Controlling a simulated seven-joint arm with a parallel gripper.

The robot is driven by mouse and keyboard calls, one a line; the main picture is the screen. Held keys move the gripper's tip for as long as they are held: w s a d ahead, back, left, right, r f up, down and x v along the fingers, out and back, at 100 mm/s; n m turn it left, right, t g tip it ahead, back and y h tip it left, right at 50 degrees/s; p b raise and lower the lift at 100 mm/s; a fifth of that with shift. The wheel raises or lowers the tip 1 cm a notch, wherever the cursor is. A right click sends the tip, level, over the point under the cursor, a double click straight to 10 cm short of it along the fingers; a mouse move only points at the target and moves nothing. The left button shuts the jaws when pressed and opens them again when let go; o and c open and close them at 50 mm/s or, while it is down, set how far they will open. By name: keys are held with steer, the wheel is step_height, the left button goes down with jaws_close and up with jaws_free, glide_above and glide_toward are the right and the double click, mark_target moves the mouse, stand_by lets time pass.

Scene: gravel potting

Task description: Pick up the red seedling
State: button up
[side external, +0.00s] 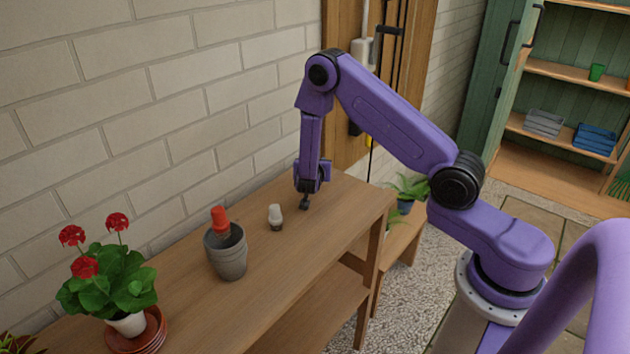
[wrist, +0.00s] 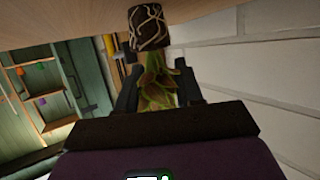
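A seedling stands between the two fingers of my gripper (wrist: 158,70) in the wrist view. Its leaves (wrist: 157,88) look olive green with some reddish brown. Its dark root plug (wrist: 149,28), laced with pale roots, lies beyond the fingertips against the wooden bench top. The fingers are on both sides of the leaves; whether they press on them is unclear. In the side external view, my gripper (side external: 307,190) points down low over the far part of the bench, with a small dark plug (side external: 305,204) under it. The leaves are hidden there.
A grey pot (side external: 228,258) stands on the bench (side external: 185,310) with a red-topped object (side external: 220,218) inside. A small white-topped object (side external: 275,213) stands between pot and gripper. A red-flowered plant (side external: 112,280) sits at the left. The brick wall (side external: 150,110) runs close behind.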

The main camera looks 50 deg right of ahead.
steer(key=shift+w+d+f, duration=0.15)
steer(key=shift+d, duration=0.1)
jaws_close()
